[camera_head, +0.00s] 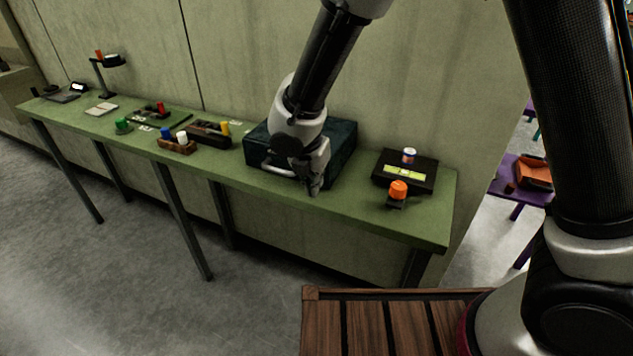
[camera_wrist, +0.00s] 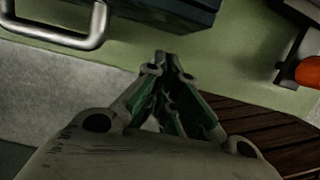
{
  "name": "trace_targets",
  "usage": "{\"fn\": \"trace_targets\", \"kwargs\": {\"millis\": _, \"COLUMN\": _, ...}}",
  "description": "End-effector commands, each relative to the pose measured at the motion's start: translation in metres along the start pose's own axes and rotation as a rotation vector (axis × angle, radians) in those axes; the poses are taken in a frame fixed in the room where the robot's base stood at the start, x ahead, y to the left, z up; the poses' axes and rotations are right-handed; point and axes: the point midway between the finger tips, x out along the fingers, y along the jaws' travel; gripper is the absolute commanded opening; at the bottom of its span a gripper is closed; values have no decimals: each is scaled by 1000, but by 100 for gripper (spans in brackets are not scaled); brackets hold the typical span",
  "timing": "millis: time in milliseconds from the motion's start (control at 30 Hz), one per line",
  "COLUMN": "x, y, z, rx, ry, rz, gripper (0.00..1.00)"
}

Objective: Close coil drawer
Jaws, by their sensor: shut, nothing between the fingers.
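The coil drawer unit is a dark teal box (camera_head: 343,146) on the green table, partly hidden behind my arm in the head view. Its pale bar handle (camera_head: 266,170) shows low on its front, left of my gripper. My gripper (camera_head: 314,190) points down in front of the right part of the box, near the table's front edge. In the wrist view my gripper (camera_wrist: 165,58) has its fingertips together with nothing between them. The handle (camera_wrist: 75,40) is at the upper left there, apart from the fingers. The box's dark edge (camera_wrist: 180,12) is at the top. I cannot tell how far the drawer stands out.
The long green table (camera_head: 345,212) runs along the wall. Right of the box are a black case (camera_head: 385,172) and an orange knob (camera_head: 398,190) on a dark base. Spools stand on racks at the left, with a lamp (camera_head: 108,62) farther off. Slatted wood (camera_head: 370,325) is in the foreground.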

Motion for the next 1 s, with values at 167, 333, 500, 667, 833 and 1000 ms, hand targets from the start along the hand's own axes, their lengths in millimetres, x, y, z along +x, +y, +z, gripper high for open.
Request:
{"fn": "trace_targets", "kwargs": {"millis": 167, "x": -20, "y": 3, "z": -5, "rx": 2, "ry": -1, "rz": 4, "gripper": 0}}
{"fn": "trace_targets", "kwargs": {"millis": 333, "x": -52, "y": 3, "z": -6, "rx": 1, "ry": 0, "rz": 4, "gripper": 0}}
{"fn": "trace_targets", "kwargs": {"millis": 500, "x": -82, "y": 2, "z": -6, "rx": 1, "ry": 1, "rz": 2, "gripper": 0}}
{"fn": "trace_targets", "kwargs": {"millis": 667, "x": -98, "y": 2, "z": -6, "rx": 5, "ry": 1, "rz": 1, "gripper": 0}}
{"fn": "trace_targets", "kwargs": {"millis": 833, "x": -101, "y": -2, "z": -6, "rx": 154, "ry": 2, "rz": -15, "gripper": 0}}
{"fn": "trace_targets", "kwargs": {"millis": 1000, "x": -92, "y": -33, "z": -18, "rx": 502, "ry": 14, "rz": -102, "gripper": 0}}
